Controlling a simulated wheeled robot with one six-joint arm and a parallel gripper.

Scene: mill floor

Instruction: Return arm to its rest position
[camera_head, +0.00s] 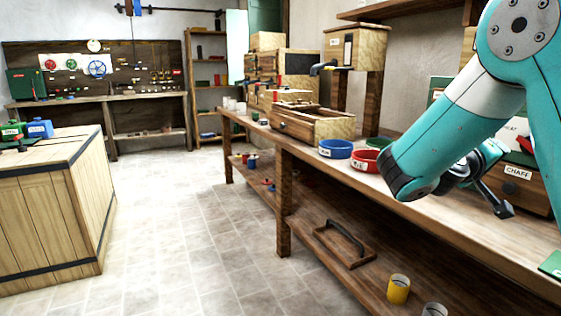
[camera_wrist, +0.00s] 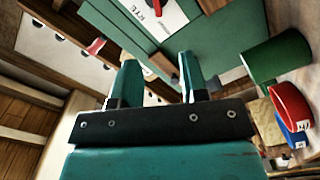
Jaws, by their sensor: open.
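My arm reaches in from the right in the head view, bent over the workbench (camera_head: 400,208). My gripper (camera_head: 505,212) hangs just above the bench top, in front of a wooden drawer labelled CHAFF (camera_head: 515,188). In the wrist view the two fingers of my gripper (camera_wrist: 160,85) stand apart with nothing between them. Beyond the fingers is a green surface (camera_wrist: 225,40) with a white label. The arm hides part of the bench and what stands behind it.
On the bench stand a blue bowl (camera_head: 336,149), a red bowl (camera_head: 364,160) and an open wooden box (camera_head: 313,125). A wooden tray (camera_head: 343,244) and a yellow cup (camera_head: 398,289) sit on the lower shelf. A large crate (camera_head: 55,205) stands left; the tiled floor between is clear.

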